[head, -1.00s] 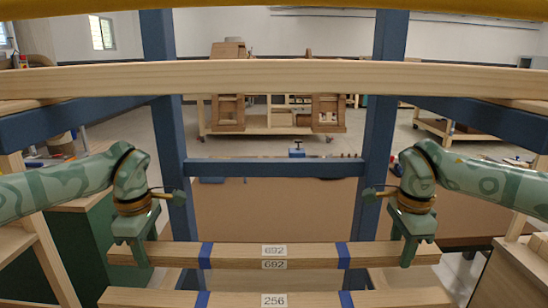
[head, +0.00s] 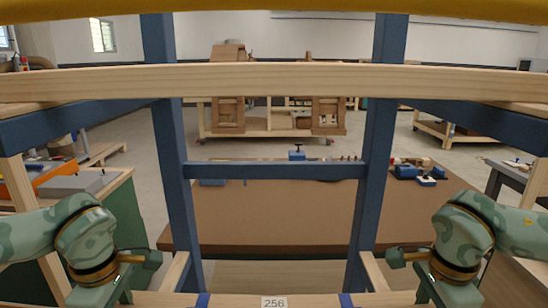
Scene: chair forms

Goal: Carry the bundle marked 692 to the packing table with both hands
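The bundle marked 692 does not show in the head view now. A pale wood bundle marked 256 (head: 273,302) lies across the bottom edge, with blue bands, mostly cut off. My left gripper (head: 100,295) is at the bottom left and my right gripper (head: 440,292) is at the bottom right. Both point down and their fingertips are cut off by the lower edge, so what lies between them is hidden. Nothing in view is marked as the packing table.
Blue rack posts (head: 384,130) and a blue crossbar (head: 275,170) stand ahead, with a pale beam (head: 270,76) across above. Behind is a brown-topped table (head: 270,220) with blue tools. Open floor (head: 130,140) lies beyond.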

